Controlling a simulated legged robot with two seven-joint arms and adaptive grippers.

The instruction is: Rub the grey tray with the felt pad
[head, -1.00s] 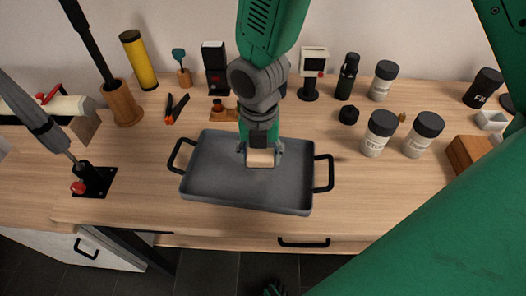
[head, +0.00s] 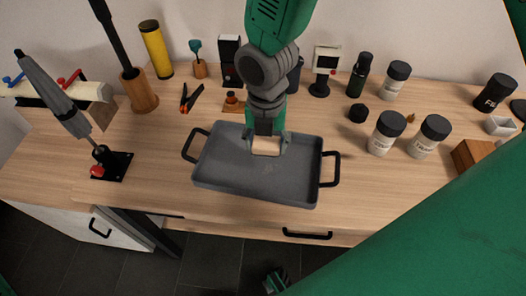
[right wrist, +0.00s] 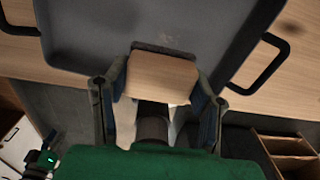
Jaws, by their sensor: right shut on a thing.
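The grey tray (head: 225,172) lies on the wooden table with a black handle at each end. The felt pad (head: 266,147) is a pale wooden block with a dark layer under it. My right gripper (head: 267,143) is shut on the pad's sides and holds it low over the far middle of the tray floor. In the right wrist view the pad (right wrist: 162,77) sits between the two fingers, with a dark edge beyond the wood. I cannot tell whether its underside touches the tray (right wrist: 110,30).
White jars with black lids (head: 386,133) stand to the right. A black-based lever tool (head: 112,165) stands left. The table in front of the tray is clear.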

